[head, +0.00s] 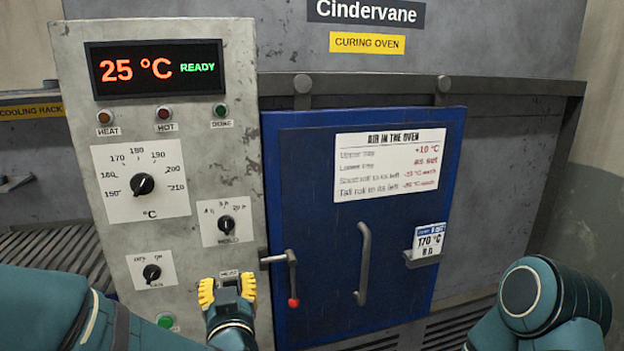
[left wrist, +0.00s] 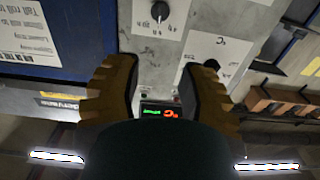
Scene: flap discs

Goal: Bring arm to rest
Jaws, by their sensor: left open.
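My left gripper (head: 228,291) is in front of the lower part of the grey control panel (head: 235,160), just left of the oven door's latch lever (head: 291,277). Its yellow fingers are apart with nothing between them. In the left wrist view the open fingers (left wrist: 160,95) frame the panel, which appears upside down. My right arm (head: 540,305) shows at the lower right of the head view; its gripper is out of sight. The blue oven door (head: 310,230) is shut.
The panel carries a temperature dial (head: 142,184), a hold dial (head: 226,224), a fan dial (head: 151,272) and a display (head: 155,69) reading 25 °C READY. The door has a vertical handle (head: 363,264) and a 170 °C card (head: 429,240). A cooling rack (head: 45,245) stands at left.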

